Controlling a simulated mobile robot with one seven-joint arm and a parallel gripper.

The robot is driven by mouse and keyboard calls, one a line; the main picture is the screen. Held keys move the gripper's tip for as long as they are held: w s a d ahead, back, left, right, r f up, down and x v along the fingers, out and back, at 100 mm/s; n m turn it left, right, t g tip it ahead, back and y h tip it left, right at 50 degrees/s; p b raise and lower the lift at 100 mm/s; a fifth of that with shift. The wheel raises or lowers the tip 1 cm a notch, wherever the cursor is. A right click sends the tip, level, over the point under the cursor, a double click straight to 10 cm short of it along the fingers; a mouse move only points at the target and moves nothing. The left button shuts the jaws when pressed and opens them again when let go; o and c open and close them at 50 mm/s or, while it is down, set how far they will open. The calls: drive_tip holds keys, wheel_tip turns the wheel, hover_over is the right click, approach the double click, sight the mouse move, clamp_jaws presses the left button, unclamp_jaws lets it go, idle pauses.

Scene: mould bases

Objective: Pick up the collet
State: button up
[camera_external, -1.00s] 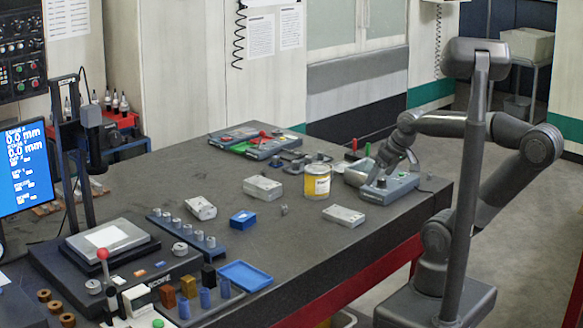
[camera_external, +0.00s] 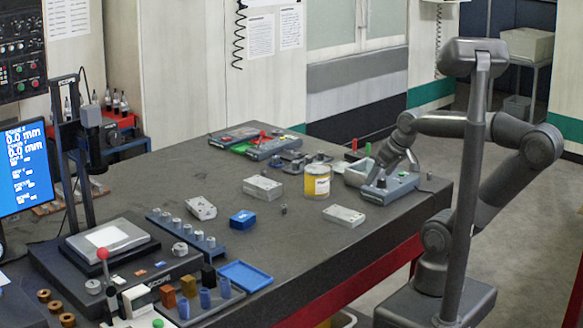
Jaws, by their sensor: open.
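A small grey cylinder (camera_external: 284,209) stands alone on the dark table, left of the yellow-labelled can; it may be the collet, but it is too small to tell. Similar grey cylinders stand in a row on a blue rack (camera_external: 215,249) at the left. My gripper (camera_external: 398,161) is open at the table's far right, near the grey box with knobs (camera_external: 389,187) and a light open bin (camera_external: 357,173). The fingers are partly lost against these, and I cannot see anything between them. My gripper is well apart from the lone cylinder and the rack.
The can (camera_external: 317,182) and grey blocks (camera_external: 344,216) (camera_external: 263,188) stand near the lone cylinder. A blue box (camera_external: 243,219) and a blue tray (camera_external: 246,275) are further left. A small dark cylinder (camera_external: 429,176) is at the right edge.

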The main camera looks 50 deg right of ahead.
idle(0.4)
drive_tip(key=c, duration=0.9)
drive_tip(key=shift+c, duration=0.2)
drive_tip(key=n+g+y, duration=0.2)
drive_tip(key=n+g, duration=0.1)
drive_tip(key=n, duration=0.4)
hover_over(284, 210)
drive_tip(key=d, duration=0.2)
drive_tip(key=f, duration=0.8)
drive_tip(key=shift+s+f, duration=0.2)
drive_tip(key=shift+s+x, duration=0.15)
drive_tip(key=shift+x, duration=1.2)
drive_tip(key=shift+s+x, duration=0.1)
drive_tip(key=shift+x, duration=1.25)
